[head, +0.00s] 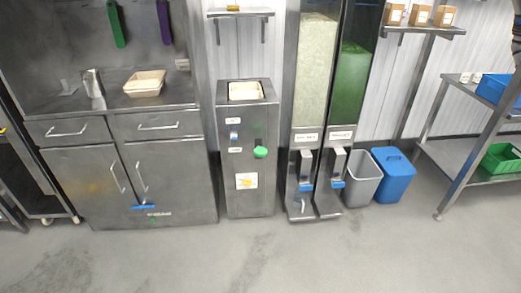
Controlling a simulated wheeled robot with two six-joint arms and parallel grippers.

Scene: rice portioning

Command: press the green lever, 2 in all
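A green round knob (260,152), which looks like the green lever, sticks out from the front of a narrow steel machine (233,205) in the middle of the view. Small white labels and a yellow-and-white sticker (247,181) are on the machine's front. A pale tray or opening (245,91) shows at its top. Neither of my grippers is in view, and nothing touches the knob.
A steel cabinet (85,190) with a beige tray (145,83) on its counter stands left. Two tall dispensers, one with pale (315,70) and one with green contents (350,85), stand right. Beyond are a grey bin (362,183) and a blue bin (394,178). The front floor is clear.

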